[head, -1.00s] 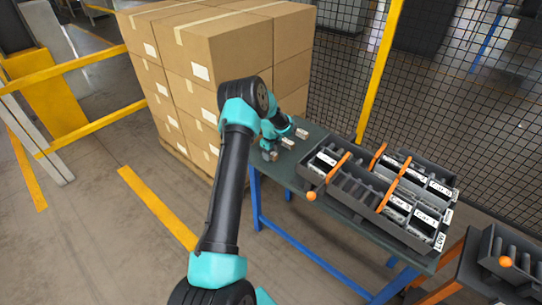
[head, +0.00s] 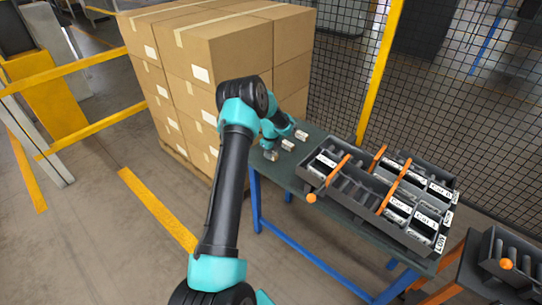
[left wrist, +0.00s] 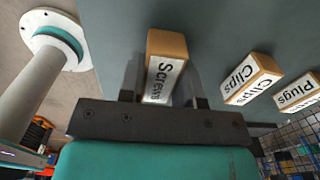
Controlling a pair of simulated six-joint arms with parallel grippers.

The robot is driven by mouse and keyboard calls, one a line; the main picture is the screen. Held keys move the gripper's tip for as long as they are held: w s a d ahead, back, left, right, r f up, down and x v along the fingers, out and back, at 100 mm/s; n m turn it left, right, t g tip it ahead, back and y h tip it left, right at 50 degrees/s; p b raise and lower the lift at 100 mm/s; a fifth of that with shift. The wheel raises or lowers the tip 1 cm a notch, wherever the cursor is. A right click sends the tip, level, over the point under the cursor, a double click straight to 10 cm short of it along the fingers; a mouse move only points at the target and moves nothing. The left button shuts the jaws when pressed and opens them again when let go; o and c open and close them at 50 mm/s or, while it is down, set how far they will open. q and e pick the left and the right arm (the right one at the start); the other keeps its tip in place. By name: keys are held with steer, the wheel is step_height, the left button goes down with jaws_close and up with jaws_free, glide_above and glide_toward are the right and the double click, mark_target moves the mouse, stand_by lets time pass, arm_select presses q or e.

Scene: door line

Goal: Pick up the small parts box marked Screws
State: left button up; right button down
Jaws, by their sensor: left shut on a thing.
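The Screws box (left wrist: 163,74) is a small tan box with a white label, seen in the left wrist view between the two fingers of my left gripper (left wrist: 165,92). The gripper is shut on it. In the head view my left gripper (head: 270,149) is at the table's far left end, with the Screws box (head: 271,156) showing small there. I cannot tell whether the box touches the table. The Clips box (left wrist: 250,79) and the Plugs box (left wrist: 298,94) stand in a row to its right. My right gripper is not in view.
A dark tray (head: 405,237) with compartments, orange bars and labelled parts lies on the blue-legged table (head: 305,180), right of the small boxes. Stacked cartons (head: 225,48) stand behind the arm on the left. A mesh fence (head: 340,75) runs behind the table.

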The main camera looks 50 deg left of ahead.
arm_select(q)
step_height(320, 180, up, 2)
steer(key=shift+r, duration=0.2)
steer(key=s+d+r, duration=0.1)
steer(key=s+d, duration=0.9)
steer(key=d, duration=0.2)
steer(key=shift+s, duration=0.25)
steer(key=shift+r, duration=0.2)
